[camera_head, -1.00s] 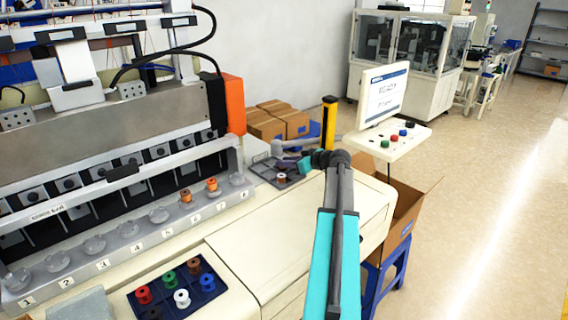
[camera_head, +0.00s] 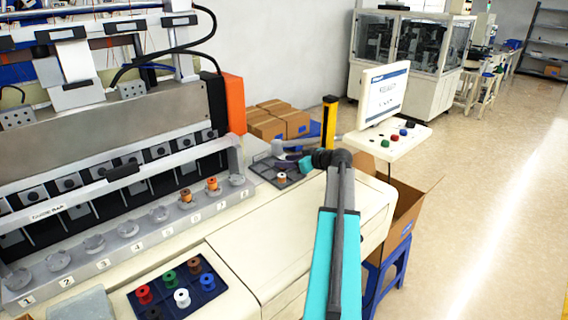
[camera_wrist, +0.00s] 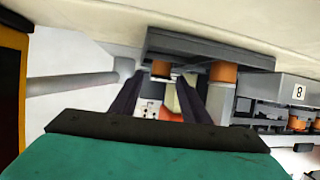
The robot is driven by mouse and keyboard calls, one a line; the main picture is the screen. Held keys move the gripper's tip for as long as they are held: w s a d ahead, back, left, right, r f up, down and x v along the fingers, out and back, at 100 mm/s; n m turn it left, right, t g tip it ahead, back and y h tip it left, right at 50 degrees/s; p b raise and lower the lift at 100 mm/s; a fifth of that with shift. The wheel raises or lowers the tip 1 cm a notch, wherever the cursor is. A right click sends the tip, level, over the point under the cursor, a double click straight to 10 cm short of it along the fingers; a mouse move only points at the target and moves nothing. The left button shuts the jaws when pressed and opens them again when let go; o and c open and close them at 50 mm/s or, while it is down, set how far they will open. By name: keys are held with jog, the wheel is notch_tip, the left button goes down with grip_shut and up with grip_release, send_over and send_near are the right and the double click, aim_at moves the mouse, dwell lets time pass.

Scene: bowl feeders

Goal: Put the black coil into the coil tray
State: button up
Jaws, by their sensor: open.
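A dark blue compartment tray (camera_head: 215,290) on the near bench holds red, green, brown, white and blue coils. A black coil (camera_head: 153,313) shows faintly in its front-left compartment, cut by the picture's bottom edge. A grey tray (camera_head: 262,169) lies farther back with an orange-brown and white coil (camera_head: 281,178) in it. My gripper (camera_head: 290,160) is by this grey tray, far from the black coil. In the wrist view my gripper (camera_wrist: 160,100) is open and nothing is clearly held; an orange coil (camera_wrist: 161,68) shows beyond its fingers.
A row of numbered bowl feeders (camera_head: 160,213) runs along the machine; two hold orange coils (camera_head: 212,184). A yellow-and-black post (camera_head: 329,122) and a screen (camera_head: 383,92) stand near my arm. The cream bench top (camera_head: 275,235) is clear.

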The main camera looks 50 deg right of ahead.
jog(key=b+v, duration=0.2)
jog(key=v, duration=0.9)
jog(key=shift+s+b, duration=0.35)
jog(key=shift+b, duration=0.05)
jog(key=shift+s, duration=0.1)
